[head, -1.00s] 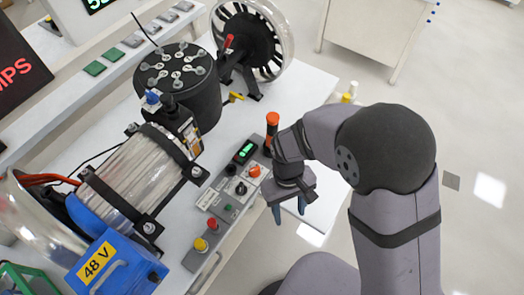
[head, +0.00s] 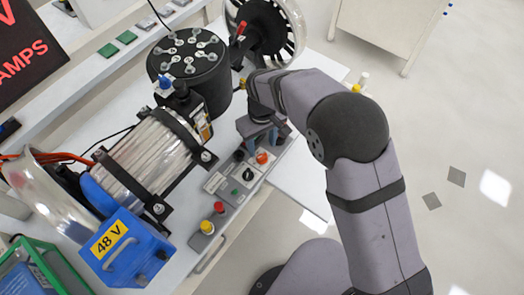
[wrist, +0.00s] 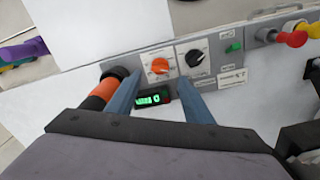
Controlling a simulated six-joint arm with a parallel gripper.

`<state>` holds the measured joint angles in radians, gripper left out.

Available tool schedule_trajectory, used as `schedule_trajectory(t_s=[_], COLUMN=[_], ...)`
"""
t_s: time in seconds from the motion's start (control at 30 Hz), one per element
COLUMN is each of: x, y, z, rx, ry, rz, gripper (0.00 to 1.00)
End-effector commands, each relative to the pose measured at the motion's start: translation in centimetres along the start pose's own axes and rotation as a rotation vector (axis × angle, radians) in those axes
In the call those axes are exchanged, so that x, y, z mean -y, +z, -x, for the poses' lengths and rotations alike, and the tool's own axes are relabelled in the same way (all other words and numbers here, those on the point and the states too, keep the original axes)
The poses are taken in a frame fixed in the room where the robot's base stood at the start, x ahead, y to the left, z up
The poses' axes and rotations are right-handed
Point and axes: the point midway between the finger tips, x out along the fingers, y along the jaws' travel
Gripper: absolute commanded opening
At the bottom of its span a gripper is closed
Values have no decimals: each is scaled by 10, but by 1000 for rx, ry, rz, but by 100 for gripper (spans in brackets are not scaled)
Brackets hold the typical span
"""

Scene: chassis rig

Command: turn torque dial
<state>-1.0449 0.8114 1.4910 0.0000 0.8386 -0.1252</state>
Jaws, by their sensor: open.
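Two dials sit on the grey control panel (wrist: 248,42): an orange one (wrist: 160,66) and a black one (wrist: 195,57). Both show in the head view too, orange (head: 262,157) and black (head: 247,174). Their labels are too small to read, so I cannot tell which is the torque dial. My gripper (wrist: 159,79) is open and empty above the panel's far end. In the wrist view the orange dial lies between the fingertips, just beyond them, and the black dial is beyond the right fingertip. My gripper (head: 264,141) also shows in the head view. I see no contact.
A lit green display (wrist: 153,98) lies between the fingers. An orange and black handle (wrist: 103,90) stands close beside the left finger. A green button (wrist: 234,47), red knob (head: 219,207) and yellow knob (head: 207,227) follow along the panel.

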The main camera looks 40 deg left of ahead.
Motion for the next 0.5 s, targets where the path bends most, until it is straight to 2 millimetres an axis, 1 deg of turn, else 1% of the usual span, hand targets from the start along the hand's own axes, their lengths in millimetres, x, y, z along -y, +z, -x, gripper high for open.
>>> schedule_trajectory(t_s=[0.1,0.3,0.5], x=[0,0,0], y=[2,1,1], z=[-15,-40,-54], rx=[6,3,2], ry=[-1,0,0], rz=[0,-1,-1], gripper=[47,47,47])
